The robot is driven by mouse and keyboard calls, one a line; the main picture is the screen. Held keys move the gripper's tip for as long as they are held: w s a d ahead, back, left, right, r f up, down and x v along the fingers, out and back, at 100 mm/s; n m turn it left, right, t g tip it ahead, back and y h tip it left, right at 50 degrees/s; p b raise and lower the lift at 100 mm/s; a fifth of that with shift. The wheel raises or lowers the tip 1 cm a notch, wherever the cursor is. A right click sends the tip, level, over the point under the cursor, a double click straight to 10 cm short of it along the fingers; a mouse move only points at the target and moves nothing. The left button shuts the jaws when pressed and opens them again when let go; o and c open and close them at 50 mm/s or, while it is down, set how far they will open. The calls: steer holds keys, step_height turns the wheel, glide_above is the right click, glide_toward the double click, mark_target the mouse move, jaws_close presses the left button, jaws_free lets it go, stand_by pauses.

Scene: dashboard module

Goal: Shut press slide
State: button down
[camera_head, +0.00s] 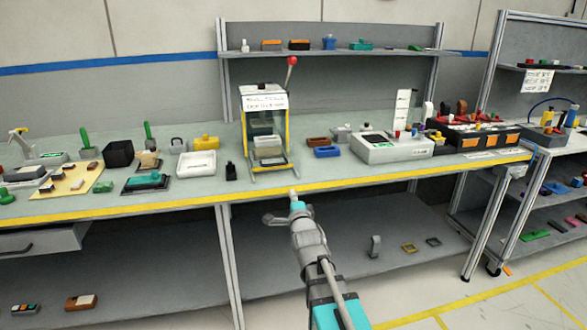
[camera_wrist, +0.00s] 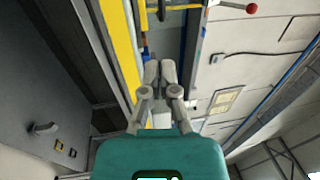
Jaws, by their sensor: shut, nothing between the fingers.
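The press (camera_head: 286,130) stands on the bench behind its front edge, with yellow posts, a white label on top and a lever with a red knob (camera_head: 292,61). Pale blocks show between its posts; which part is the slide I cannot tell clearly. In the wrist view the red knob (camera_wrist: 251,8) shows at the top, with part of the press frame (camera_wrist: 180,6) left of it. My gripper (camera_head: 294,194) is shut and empty, in front of the bench's yellow front edge and apart from the press. Its closed fingers also show in the wrist view (camera_wrist: 160,68).
The bench's yellow edge strip (camera_head: 130,209) runs between my gripper and the press. Blue and brown trays (camera_head: 327,152) and a grey control box (camera_head: 392,150) stand right of the press. A white tray (camera_head: 196,164) and a small black item (camera_head: 231,172) stand left.

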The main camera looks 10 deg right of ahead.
mark_target(295, 170)
steer(key=w+d+r+g+p, duration=0.2)
steer(key=w+d+r+p, duration=0.1)
steer(key=d+p, duration=0.2)
steer(key=shift+w+y+p, duration=0.3)
steer(key=shift+w+p, duration=0.05)
steer(key=shift+p, duration=0.15)
stand_by(0.5)
steer(key=shift+d, duration=0.1)
steer(key=shift+w, duration=0.1)
steer(key=w, duration=1.4)
stand_by(0.3)
